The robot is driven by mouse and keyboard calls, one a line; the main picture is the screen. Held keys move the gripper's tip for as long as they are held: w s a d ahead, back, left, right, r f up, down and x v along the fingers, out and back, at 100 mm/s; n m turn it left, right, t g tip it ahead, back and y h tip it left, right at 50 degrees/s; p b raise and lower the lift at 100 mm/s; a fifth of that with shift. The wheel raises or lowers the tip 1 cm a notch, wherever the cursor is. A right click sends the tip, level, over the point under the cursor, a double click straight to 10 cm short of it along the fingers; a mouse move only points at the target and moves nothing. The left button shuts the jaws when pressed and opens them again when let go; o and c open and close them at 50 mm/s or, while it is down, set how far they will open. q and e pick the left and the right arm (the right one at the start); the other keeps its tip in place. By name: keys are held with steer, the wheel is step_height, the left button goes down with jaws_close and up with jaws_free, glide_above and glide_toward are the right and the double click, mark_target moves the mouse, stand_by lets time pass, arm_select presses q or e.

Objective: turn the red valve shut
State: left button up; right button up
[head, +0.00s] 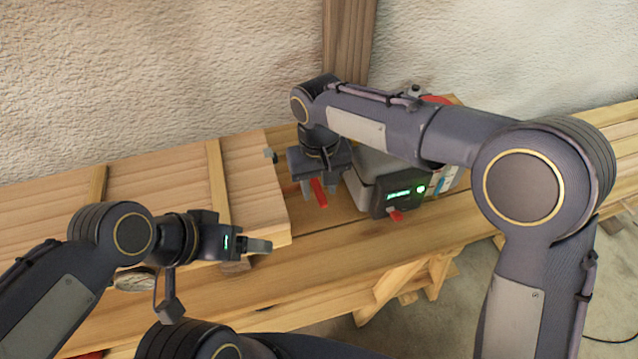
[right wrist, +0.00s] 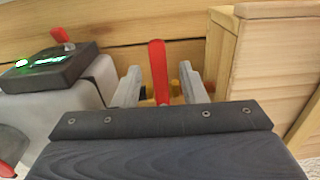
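The red valve handle (head: 319,193) is a flat red lever low on the bench, between the stacked planks and a grey box. My right gripper (head: 319,190) points down over it. In the right wrist view the red handle (right wrist: 158,72) stands between the two grey fingers of the right gripper (right wrist: 160,88), with a gap on both sides. The right gripper is open; brass-coloured parts show behind its fingers. The handle's base is hidden by the gripper. My left gripper (head: 259,246) is in front of the planks, away from the valve; its fingers are seen edge-on.
The grey box (head: 373,168) with a lit dark panel (head: 400,196) and a small red knob (head: 396,215) stands close right of the valve. Stacked planks (head: 262,175) rise close left of it. The bench front (head: 330,255) is mostly clear.

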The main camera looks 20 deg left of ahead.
mark_target(319, 193)
arm_select(q)
steer(key=shift+f, duration=0.2)
arm_select(e)
step_height(319, 193, up, 8)
steer(key=shift+f, duration=0.1)
stand_by(0.5)
